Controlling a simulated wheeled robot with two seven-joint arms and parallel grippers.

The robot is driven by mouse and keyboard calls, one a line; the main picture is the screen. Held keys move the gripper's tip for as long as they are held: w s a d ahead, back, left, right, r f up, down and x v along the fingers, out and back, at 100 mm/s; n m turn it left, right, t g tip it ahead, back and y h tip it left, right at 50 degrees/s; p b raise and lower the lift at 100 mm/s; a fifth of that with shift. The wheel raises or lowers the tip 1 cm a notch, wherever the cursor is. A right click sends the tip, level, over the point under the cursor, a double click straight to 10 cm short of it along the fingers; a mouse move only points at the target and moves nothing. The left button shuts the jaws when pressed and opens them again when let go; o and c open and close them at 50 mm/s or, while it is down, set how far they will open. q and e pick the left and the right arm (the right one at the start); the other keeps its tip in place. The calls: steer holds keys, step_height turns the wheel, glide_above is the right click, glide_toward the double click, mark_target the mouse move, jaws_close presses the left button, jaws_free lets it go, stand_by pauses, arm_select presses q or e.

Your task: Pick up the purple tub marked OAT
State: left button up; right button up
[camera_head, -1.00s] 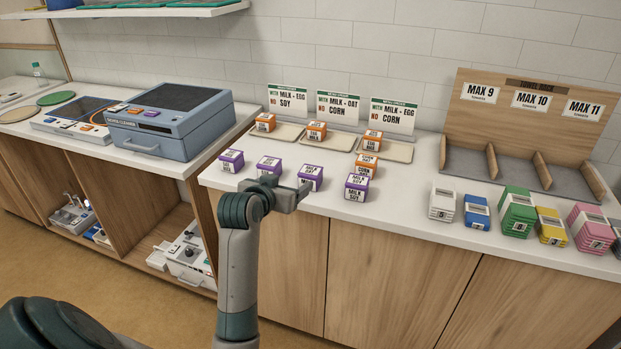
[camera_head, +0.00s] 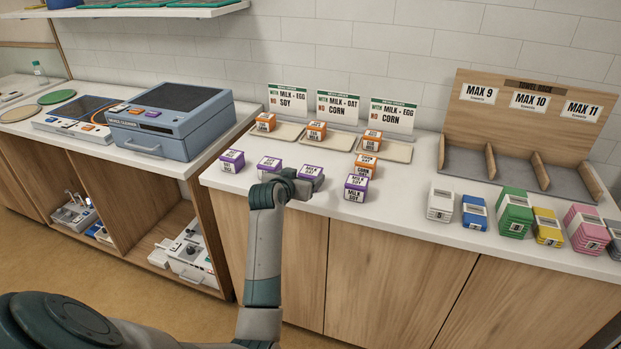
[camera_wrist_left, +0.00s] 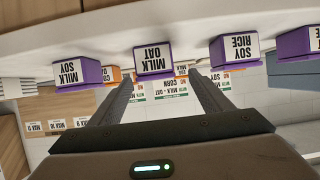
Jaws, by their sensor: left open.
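A purple tub marked MILK OAT (camera_head: 311,173) stands on the white counter in the front row of purple tubs. My left gripper (camera_head: 303,187) is in front of it and hides its lower part. In the left wrist view, which is upside down, the MILK OAT tub (camera_wrist_left: 154,60) appears centred between the lines of the two open fingers (camera_wrist_left: 161,77). The fingers hold nothing. I cannot tell whether their tips reach past its front face. My right gripper is out of view.
Purple tubs stand close by: SOY RICE (camera_head: 269,167) to the left and MILK SOY (camera_head: 356,186) to the right. Another purple tub (camera_head: 232,160) is farther left. Orange tubs (camera_head: 316,131) and trays (camera_head: 290,131) stand behind. Coloured boxes (camera_head: 515,212) are at the right.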

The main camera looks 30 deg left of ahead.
mark_target(309, 173)
arm_select(q)
steer(key=shift+w, duration=0.1)
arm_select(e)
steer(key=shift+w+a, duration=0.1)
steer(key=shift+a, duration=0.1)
arm_select(q)
steer(key=shift+w+p, duration=0.3)
steer(key=shift+w, duration=0.15)
steer(key=p+x, duration=0.1)
steer(key=x, duration=0.2)
steer(key=shift+w+d+f, duration=0.15)
steer(key=shift+w, duration=0.1)
steer(key=shift+w+f, duration=0.15)
steer(key=shift+w, duration=0.15)
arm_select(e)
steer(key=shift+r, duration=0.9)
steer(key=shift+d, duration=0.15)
arm_select(q)
steer(key=shift+c, duration=0.6)
steer(key=c, duration=1.1)
steer(key=shift+c, duration=0.2)
